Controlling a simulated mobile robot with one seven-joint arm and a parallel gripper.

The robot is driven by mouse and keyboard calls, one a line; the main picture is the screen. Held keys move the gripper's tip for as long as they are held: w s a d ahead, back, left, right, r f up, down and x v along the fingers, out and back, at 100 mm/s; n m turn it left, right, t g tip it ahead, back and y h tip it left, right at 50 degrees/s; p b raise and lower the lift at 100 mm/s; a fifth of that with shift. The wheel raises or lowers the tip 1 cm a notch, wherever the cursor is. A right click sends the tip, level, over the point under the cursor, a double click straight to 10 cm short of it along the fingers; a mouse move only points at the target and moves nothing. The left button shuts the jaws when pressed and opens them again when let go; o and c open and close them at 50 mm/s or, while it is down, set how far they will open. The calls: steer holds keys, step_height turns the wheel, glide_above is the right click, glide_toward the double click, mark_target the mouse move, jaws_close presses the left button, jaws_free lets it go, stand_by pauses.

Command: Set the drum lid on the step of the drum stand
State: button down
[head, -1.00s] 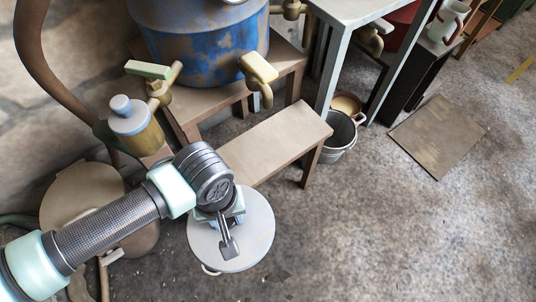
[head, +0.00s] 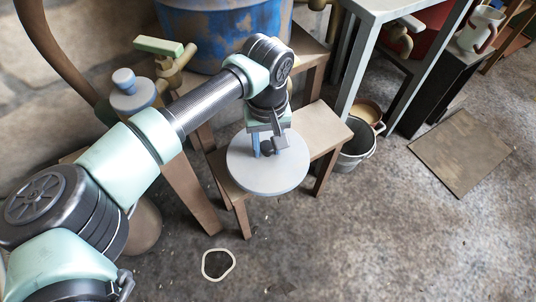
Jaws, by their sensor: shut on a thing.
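The drum lid (head: 255,182) is a flat, round, pale grey disc. My gripper (head: 267,150) is shut on the knob at the lid's middle, from above; the knob is mostly hidden by the fingers. The lid looks about level and overlaps the front of the wooden step (head: 322,128) of the drum stand (head: 307,58). I cannot tell whether it touches the step or hovers above it. Part of the lid hangs past the step's front edge. The blue, rusty drum (head: 215,35) stands on the upper level behind, partly hidden by my arm.
A metal bucket (head: 355,150) stands just right of the step. A grey metal-legged table (head: 375,8) is behind it. A pale ring (head: 218,264) lies on the floor in front. A flat board (head: 462,150) lies at right.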

mark_target(268, 154)
steer(key=shift+w+d, duration=0.1)
steer(key=shift+w, duration=0.1)
step_height(268, 154, down, 4)
steer(key=shift+r+b, duration=0.15)
steer(key=shift+b, duration=1.1)
steer(key=shift+r, duration=0.15)
steer(key=c, duration=0.9)
jaws_free()
steer(key=shift+f, duration=0.2)
steer(key=o, duration=0.4)
steer(key=shift+o, duration=0.2)
step_height(268, 154, up, 12)
steer(key=p, duration=0.6)
steer(key=shift+r, duration=0.2)
